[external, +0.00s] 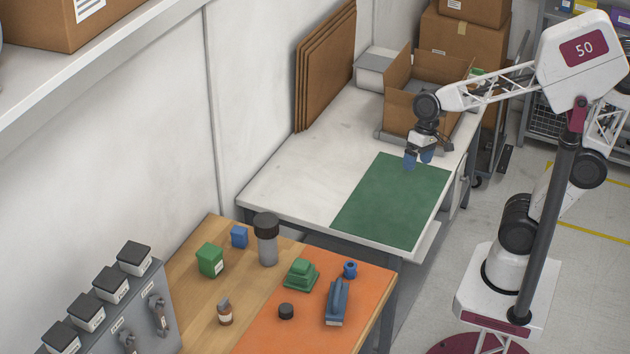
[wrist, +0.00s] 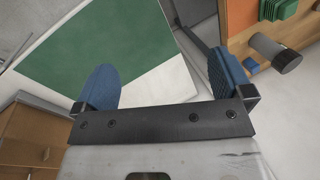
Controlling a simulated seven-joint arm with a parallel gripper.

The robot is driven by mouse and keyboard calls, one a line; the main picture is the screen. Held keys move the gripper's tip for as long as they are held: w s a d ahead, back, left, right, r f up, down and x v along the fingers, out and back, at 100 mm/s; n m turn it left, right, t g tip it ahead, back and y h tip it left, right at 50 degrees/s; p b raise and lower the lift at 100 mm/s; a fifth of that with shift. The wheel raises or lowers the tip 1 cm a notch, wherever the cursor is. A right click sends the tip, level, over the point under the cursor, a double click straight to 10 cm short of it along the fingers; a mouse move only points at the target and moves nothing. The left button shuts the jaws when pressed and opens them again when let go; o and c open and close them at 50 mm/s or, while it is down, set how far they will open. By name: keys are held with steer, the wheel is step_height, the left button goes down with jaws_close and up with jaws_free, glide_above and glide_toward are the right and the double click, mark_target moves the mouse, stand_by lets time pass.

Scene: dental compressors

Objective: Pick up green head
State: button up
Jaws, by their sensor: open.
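The green head (external: 300,275), a stepped block on a wider base, sits on the orange mat (external: 262,338) on the wooden bench. It shows partly at the top right edge of the wrist view (wrist: 277,9). My gripper (external: 418,159) is above the far end of the green mat (external: 393,202) on the white table, well away from the green head. Its blue fingers are apart, with nothing between them; they also show in the wrist view (wrist: 164,80).
A grey bottle with a black cap (external: 267,242), a green box (external: 210,260), a blue box (external: 239,237), a small brown bottle (external: 224,312), a black cap (external: 286,311), a blue spool (external: 350,269) and a blue tool (external: 337,303) surround the head. An open cardboard box (external: 400,108) stands behind my gripper.

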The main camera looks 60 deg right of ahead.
steer(key=w+a+f+m+g+y, duration=0.1)
steer(key=w+a+f+m+y, duration=0.25)
steer(key=w+a, duration=0.45)
steer(key=w+a+f+m+g+y, duration=0.25)
steer(key=w+a+f, duration=0.2)
steer(key=a, duration=0.55)
steer(key=m+t+y, duration=0.2)
steer(key=m+y, duration=0.2)
steer(key=m, duration=0.4)
glide_toward(301, 270)
steer(key=shift+g, duration=0.25)
steer(key=f, duration=0.2)
steer(key=w+f, duration=0.1)
steer(key=f, duration=0.1)
steer(key=shift+w+d, duration=0.1)
steer(key=shift+w, duration=0.05)
steer(key=shift+x, duration=1.25)
steer(key=shift+a, duration=0.2)
steer(key=shift+x, duration=2.45)
steer(key=shift+r, duration=0.2)
